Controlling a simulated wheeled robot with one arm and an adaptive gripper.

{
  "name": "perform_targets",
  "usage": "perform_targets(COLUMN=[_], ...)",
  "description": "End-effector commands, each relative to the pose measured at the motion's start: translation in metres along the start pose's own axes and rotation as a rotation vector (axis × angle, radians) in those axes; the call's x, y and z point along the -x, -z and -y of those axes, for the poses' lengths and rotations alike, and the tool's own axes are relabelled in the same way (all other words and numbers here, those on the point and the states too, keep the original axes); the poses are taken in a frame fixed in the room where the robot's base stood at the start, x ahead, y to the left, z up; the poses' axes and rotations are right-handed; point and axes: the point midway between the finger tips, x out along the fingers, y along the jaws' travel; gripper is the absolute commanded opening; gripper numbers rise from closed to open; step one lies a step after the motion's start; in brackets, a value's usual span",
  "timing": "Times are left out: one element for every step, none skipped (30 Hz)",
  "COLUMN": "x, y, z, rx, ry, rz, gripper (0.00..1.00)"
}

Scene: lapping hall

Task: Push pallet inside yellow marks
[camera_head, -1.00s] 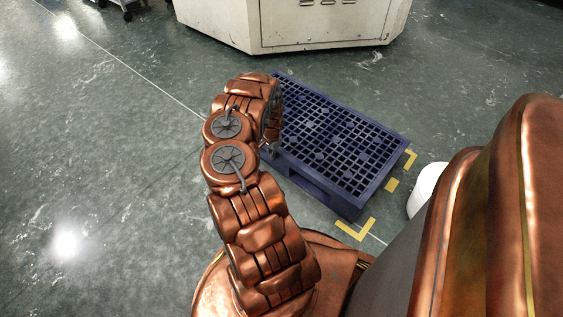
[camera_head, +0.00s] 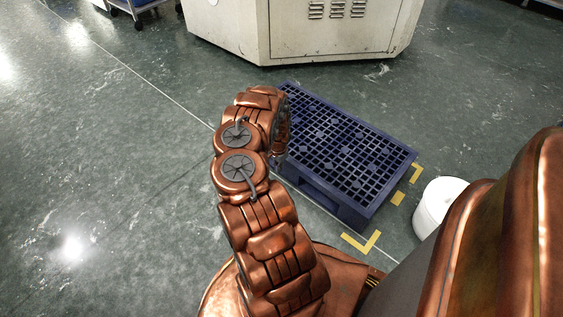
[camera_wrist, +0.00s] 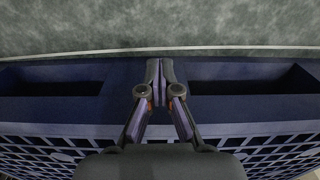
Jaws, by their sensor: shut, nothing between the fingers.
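A dark blue plastic pallet (camera_head: 345,140) with a grid top lies flat on the floor, right of my arm in the head view. My gripper is mostly hidden behind my arm in the head view. In the wrist view my gripper (camera_wrist: 160,72) is shut and empty, its fingertips at the pallet's side wall (camera_wrist: 225,87), between two dark openings. I cannot tell whether they touch it.
A white bucket (camera_head: 438,203) stands right of the pallet, near the yellow marks. A large cream machine (camera_head: 320,30) stands beyond the pallet. A wheeled cart (camera_head: 135,10) is at the top left. The floor on the left is clear, crossed by a thin pale line.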

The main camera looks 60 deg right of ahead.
Motion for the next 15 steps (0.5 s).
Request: perform_targets(x=[0.006, 0.006, 0.008, 0.016, 0.023, 0.031, 0.037, 0.044, 0.052, 0.058, 0.063, 0.069, 0.073, 0.078, 0.083], y=[-0.008, -0.012, -0.016, -0.014, -0.013, -0.013, -0.013, -0.013, -0.013, -0.013, -0.013, -0.013, -0.013, -0.014, -0.014], z=[-0.001, -0.001, -0.001, 0.001, 0.001, 0.001, 0.001, 0.002, 0.003, 0.002, 0.002, 0.002, 0.002, 0.002, 0.001], rx=[0.001, 0.001, 0.001, 0.001, 0.001, -0.001, 0.0, 0.001, 0.002, 0.003, 0.001, 0.002, 0.002, 0.002, 0.002], ry=[-0.002, -0.003, -0.002, 0.001, 0.002, 0.003, 0.003, 0.004, 0.005, 0.004, 0.005, 0.004, 0.003, 0.003, 0.001], rz=[0.004, 0.004, 0.003, 0.001, 0.0, 0.0, -0.001, -0.001, -0.002, -0.002, -0.001, -0.002, -0.001, -0.001, 0.0], gripper=[0.0, 0.0, 0.0, 0.0, 0.0, 0.0, 0.0, 0.0, 0.0, 0.0, 0.0, 0.0, 0.0, 0.0, 0.0])
